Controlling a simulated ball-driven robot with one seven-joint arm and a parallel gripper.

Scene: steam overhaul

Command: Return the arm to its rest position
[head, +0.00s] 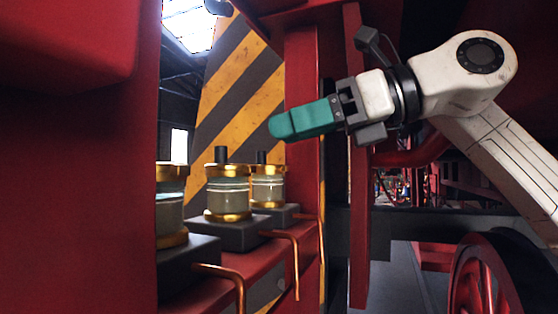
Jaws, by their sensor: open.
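My gripper (282,126) reaches in from the right, with teal fingers pointing left. It is open. From this side the near finger covers the far one, so the gap between them is hidden. Nothing shows held at the fingertips. The gripper is above and to the right of the glass-and-brass oil cups, apart from them in the picture. My white arm (470,75) is bent, with its elbow at the upper right.
Several glass oil cups (228,197) with brass rims stand on dark blocks along a red ledge, with copper pipes below. A red post (302,70) stands behind the gripper. A striped yellow panel (240,80) is behind. A red spoked wheel (487,285) is lower right.

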